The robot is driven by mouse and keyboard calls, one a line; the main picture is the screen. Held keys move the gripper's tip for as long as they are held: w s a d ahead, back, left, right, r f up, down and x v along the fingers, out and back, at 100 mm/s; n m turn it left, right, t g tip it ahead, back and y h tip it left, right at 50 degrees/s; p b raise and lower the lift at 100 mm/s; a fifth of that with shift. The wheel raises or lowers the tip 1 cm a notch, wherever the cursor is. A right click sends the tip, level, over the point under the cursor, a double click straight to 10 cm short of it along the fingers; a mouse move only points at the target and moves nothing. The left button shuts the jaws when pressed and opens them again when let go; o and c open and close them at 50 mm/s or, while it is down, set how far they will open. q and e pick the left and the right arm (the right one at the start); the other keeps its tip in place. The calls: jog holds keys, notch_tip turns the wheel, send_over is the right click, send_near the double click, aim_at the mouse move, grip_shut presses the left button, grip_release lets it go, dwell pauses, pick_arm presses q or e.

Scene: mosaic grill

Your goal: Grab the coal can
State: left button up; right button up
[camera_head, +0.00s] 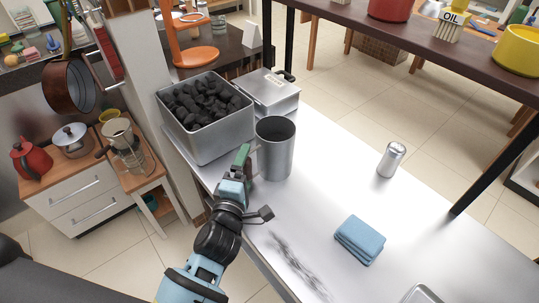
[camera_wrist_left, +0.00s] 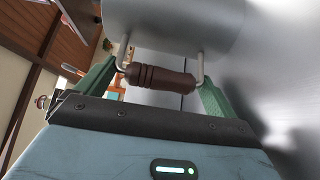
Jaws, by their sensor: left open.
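The coal can (camera_head: 276,152) is a grey metal mug-like can standing upright on the metal counter. In the left wrist view its body (camera_wrist_left: 180,25) fills the top, with a brown ridged side handle (camera_wrist_left: 160,78) on two metal prongs. My left gripper (camera_head: 246,165) is at the can's left side in the head view. Its green fingers are open, one on each side of the handle, which lies between them. Whether a finger touches the handle I cannot tell. My right gripper is in neither view.
A metal bin of black coal (camera_head: 206,145) and a lidded metal box (camera_head: 267,97) stand behind the can.

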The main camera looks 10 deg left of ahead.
pick_arm(q)
jog(key=shift+w, duration=0.9)
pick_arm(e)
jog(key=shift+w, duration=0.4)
